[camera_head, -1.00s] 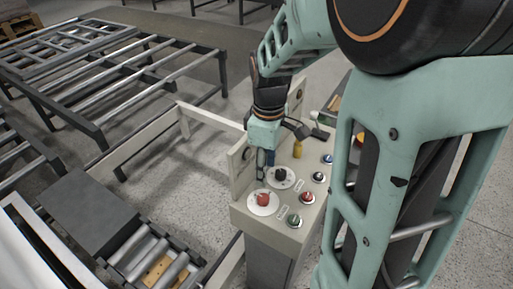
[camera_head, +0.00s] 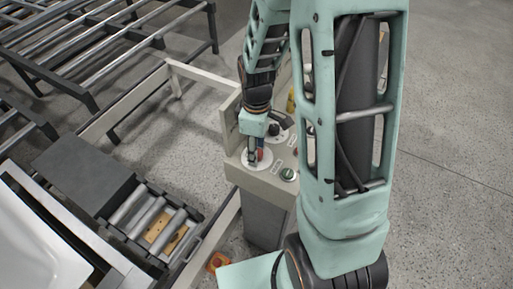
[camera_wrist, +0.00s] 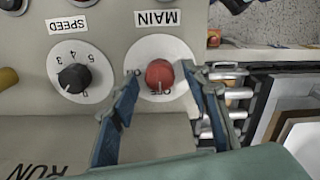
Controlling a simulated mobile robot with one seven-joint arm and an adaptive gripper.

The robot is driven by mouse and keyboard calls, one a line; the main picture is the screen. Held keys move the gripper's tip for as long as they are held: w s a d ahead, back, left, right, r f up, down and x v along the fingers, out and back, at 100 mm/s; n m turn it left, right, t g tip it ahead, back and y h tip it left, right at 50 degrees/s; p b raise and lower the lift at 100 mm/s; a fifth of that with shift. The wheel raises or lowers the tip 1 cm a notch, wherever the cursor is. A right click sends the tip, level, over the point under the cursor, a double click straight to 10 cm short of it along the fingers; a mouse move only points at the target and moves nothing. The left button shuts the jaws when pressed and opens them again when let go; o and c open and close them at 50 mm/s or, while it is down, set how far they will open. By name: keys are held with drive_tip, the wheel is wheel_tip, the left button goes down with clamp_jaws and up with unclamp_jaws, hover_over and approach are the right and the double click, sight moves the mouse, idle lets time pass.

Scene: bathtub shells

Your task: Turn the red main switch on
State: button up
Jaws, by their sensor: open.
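The red main switch (camera_wrist: 159,75) is a round red knob on a white disc under the label MAIN (camera_wrist: 157,18) in the wrist view. My gripper (camera_wrist: 160,80) is open, with one blue-grey finger on each side of the knob. The right finger is close to the knob's edge; I cannot tell whether it touches. In the head view my gripper (camera_head: 254,158) points down at the white disc (camera_head: 257,163) of the switch, and mostly hides the red knob.
The black speed dial (camera_wrist: 74,78) sits beside the main switch on the beige control panel (camera_wrist: 165,137). A green button (camera_head: 288,174) is near the panel's front edge. Roller conveyors (camera_head: 147,217) and a white tub shell (camera_head: 35,245) stand to the left.

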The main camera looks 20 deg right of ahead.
drive_tip(key=c, duration=1.2)
drive_tip(key=shift+o, duration=0.2)
drive_tip(key=shift+f+m, duration=0.1)
drive_tip(key=shift+m, duration=0.3)
drive_tip(key=m+b, duration=0.1)
drive_tip(key=m, duration=0.2)
drive_tip(key=shift+m+b, duration=0.3)
drive_tip(key=shift+b, duration=0.05)
drive_tip(key=m+b, duration=0.1)
drive_tip(key=m, duration=0.3)
drive_tip(key=shift+m, duration=0.3)
drive_tip(key=m, duration=0.4)
drive_tip(key=shift+m, duration=0.3)
drive_tip(key=shift+d+m, duration=0.1)
drive_tip(key=shift+m, duration=2.1)
